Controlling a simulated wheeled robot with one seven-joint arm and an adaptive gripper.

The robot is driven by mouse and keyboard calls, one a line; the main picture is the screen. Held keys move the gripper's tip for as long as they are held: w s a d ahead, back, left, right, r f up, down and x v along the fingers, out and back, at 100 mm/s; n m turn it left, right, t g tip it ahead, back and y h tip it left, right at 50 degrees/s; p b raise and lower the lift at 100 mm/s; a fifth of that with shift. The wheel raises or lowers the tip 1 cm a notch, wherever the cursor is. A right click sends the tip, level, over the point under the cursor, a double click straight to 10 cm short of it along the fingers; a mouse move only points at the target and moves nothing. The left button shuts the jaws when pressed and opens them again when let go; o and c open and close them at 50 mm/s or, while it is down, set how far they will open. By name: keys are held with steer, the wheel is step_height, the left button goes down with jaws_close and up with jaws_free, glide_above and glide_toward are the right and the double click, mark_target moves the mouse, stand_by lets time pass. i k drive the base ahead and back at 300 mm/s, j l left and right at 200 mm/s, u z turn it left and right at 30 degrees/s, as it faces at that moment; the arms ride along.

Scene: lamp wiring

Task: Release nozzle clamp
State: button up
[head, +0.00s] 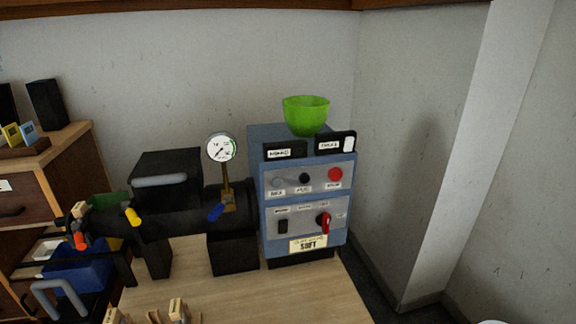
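A black machine (170,223) with a horizontal barrel stands on the wooden table. At the barrel's left end is an orange-red-tipped handle (81,240). A yellow handle (132,215) sits to its right on the barrel, and a blue lever (215,211) sits below the gauge. No label shows which of these belongs to the nozzle clamp, and I cannot tell whether any clamp is closed. My gripper is not in view.
A blue control box (256,200) with a red knob (325,222) stands right of the barrel, with a green bowl (306,112) on top. A round gauge (221,148) rises above the barrel. A blue bin (82,268) is lower left. The table's front middle (270,298) is clear.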

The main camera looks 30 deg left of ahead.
mark_target(80, 243)
steer(key=u, duration=2.25)
steer(key=i, duration=0.55)
steer(key=i+j+z, duration=0.1)
steer(key=i, duration=0.5)
